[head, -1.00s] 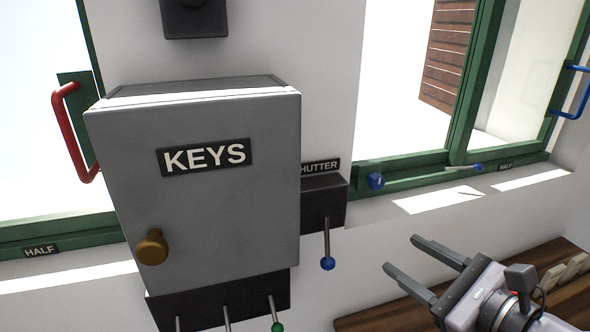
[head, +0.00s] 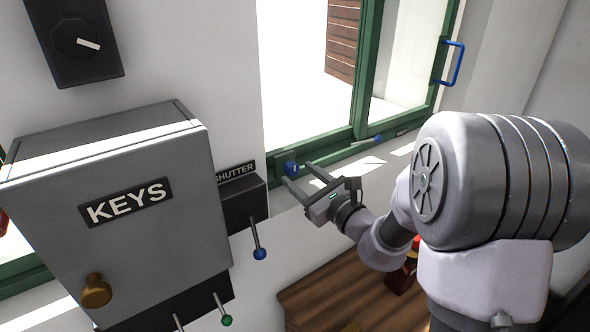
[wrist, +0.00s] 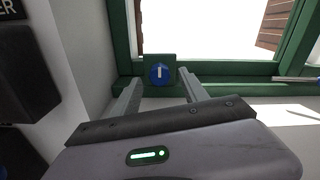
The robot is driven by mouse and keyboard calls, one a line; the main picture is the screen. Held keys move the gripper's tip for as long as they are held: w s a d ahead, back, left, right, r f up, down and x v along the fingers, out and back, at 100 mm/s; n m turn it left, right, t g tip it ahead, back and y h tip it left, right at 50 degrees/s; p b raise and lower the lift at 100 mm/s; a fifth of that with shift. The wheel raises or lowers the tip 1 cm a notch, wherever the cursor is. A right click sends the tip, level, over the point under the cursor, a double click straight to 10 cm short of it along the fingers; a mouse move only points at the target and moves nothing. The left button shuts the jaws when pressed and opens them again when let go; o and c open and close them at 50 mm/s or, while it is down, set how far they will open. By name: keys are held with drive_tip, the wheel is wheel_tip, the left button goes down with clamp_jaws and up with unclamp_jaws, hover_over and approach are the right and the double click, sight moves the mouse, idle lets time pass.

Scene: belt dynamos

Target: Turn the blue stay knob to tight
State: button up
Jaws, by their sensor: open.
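The blue stay knob (head: 291,169) sits on the green window frame at the lower left corner of the right window. In the wrist view the knob (wrist: 160,75) is round, with a white mark standing about upright on its face. My gripper (head: 298,174) is open, its two fingers pointing at the knob. In the wrist view my gripper (wrist: 160,82) has one finger on each side of the knob's line, with a gap on both sides. I cannot tell whether the fingertips reach the knob's depth.
A grey KEYS box (head: 130,220) with a brass knob stands out from the wall at left. The SHUTTER box (head: 243,205) with a blue-tipped lever (head: 258,240) is close left of my gripper. A stay rod (head: 366,141) lies along the sill. A wooden surface (head: 335,285) is below.

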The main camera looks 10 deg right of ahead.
drive_tip(key=shift+x, duration=1.2)
clamp_jaws()
drive_tip(key=shift+r, duration=0.1)
drive_tip(key=m+p, duration=0.5)
drive_tip(key=m, duration=0.1)
drive_tip(key=shift+r, duration=0.15)
drive_tip(key=m+p, duration=1.2)
drive_tip(key=shift+m, duration=0.3)
drive_tip(key=m+p, duration=0.4)
drive_tip(key=m, duration=0.1)
drive_tip(key=shift+f+m, duration=0.2)
drive_tip(key=shift+m, duration=0.1)
